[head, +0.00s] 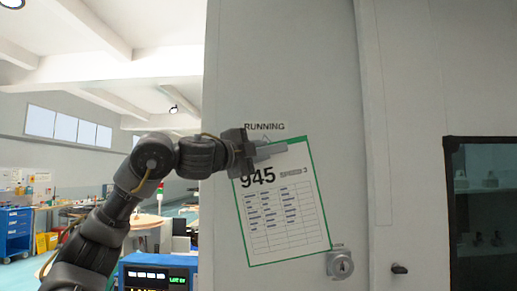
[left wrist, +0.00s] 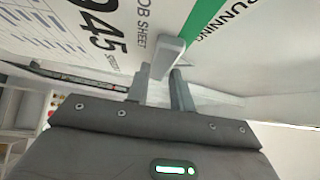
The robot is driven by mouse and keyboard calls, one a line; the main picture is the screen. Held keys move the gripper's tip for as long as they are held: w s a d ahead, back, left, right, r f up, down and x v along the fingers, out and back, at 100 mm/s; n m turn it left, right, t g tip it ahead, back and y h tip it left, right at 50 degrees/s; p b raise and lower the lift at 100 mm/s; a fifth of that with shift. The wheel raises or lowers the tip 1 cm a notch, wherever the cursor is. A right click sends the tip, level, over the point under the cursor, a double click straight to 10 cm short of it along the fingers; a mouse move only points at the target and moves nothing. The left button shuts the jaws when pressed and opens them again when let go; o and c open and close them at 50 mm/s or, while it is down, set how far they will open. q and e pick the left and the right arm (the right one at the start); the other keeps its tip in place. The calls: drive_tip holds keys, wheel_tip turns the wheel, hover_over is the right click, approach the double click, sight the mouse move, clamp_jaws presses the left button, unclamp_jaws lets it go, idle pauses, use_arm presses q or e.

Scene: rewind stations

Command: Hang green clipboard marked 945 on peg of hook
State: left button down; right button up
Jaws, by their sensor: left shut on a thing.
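The green-edged clipboard marked 945 (head: 290,218) is in front of the white panel under the RUNNING label (head: 264,127), tilted with its lower end swung to the right. My left gripper (head: 270,149) is shut at its top edge. In the left wrist view the clipboard's sheet (left wrist: 70,38) and green border (left wrist: 207,22) show, and my left gripper's fingers (left wrist: 167,88) close around a pale grey block at that edge. The hook's peg is not clearly visible; a thin outline shows just under the label. I cannot tell whether the board touches the peg. My right gripper is out of view.
A round lock (head: 340,264) sits on the panel by the board's lower right corner, with a dark knob (head: 399,268) further right. A dark-framed glass cabinet (head: 490,205) is at the right. A lit display unit (head: 158,275) is at the lower left.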

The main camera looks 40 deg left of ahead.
sight(260, 153)
use_arm(q)
drive_tip(key=shift+w+a+p, duration=0.6)
drive_tip(key=shift+w+a, duration=0.6)
drive_tip(key=shift+w, duration=0.25)
drive_tip(key=shift+w+a+f, duration=0.35)
drive_tip(key=shift+w, duration=0.15)
